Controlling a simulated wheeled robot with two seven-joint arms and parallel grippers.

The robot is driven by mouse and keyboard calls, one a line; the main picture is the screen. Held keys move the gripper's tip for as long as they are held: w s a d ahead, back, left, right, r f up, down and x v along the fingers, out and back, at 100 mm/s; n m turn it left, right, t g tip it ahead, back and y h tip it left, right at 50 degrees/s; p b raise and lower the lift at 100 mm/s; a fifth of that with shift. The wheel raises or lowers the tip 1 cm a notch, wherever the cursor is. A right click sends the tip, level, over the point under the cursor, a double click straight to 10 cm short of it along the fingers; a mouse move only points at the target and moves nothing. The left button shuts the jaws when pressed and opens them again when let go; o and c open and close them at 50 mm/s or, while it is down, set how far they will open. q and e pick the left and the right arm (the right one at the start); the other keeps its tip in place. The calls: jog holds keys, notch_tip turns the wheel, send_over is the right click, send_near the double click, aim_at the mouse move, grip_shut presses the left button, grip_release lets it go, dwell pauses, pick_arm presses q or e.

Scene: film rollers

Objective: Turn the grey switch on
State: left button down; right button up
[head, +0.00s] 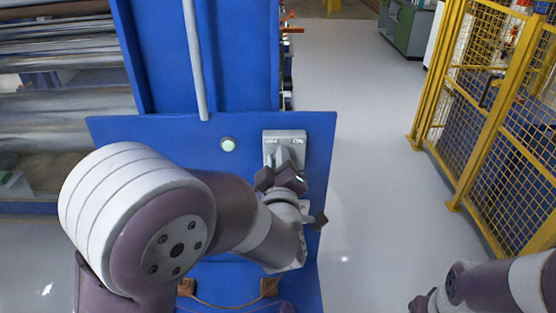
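The grey switch (284,137) is a square grey plate with a grey knob, on the upper right of a blue panel (190,137). Faint lettering shows along the plate's top, with "ON" on the right. My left gripper (278,178) is at the lower end of the knob, with its dark fingertips overlapping it in the view. The fingers hide the knob's lower part, and I cannot tell whether they touch or grip it. My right gripper (421,303) shows only in part at the bottom right edge, away from the panel.
A round pale green button (228,144) sits left of the switch. Metal rollers (60,100) are at the left. A yellow fence (490,120) stands at the right, with clear grey floor (375,130) between it and the panel.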

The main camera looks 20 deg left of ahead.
dwell(0.4)
pick_arm(q)
jog(key=m+p, duration=0.2)
jog(key=m, duration=0.2)
jog(key=d+m+p, duration=0.1)
jog(key=m+p, duration=0.1)
jog(key=m, duration=0.3)
jog(key=d+m+p, duration=0.1)
jog(key=m, duration=0.3)
jog(key=shift+w+d+r+m+p, duration=0.1)
jog(key=shift+w+r+m+p, duration=0.25)
jog(key=shift+m+p, duration=0.05)
jog(key=shift+d+f+m+p, duration=0.15)
jog(key=shift+m+p, duration=0.4)
jog(key=shift+m, duration=0.5)
jog(key=shift+d+f+m+p, duration=0.15)
jog(key=shift+m+p, duration=0.35)
jog(key=shift+m, duration=0.55)
jog(key=c, duration=1)
grip_release()
jog(key=shift+w+f, duration=0.1)
jog(key=shift+w, duration=0.05)
jog(key=shift+c, duration=0.2)
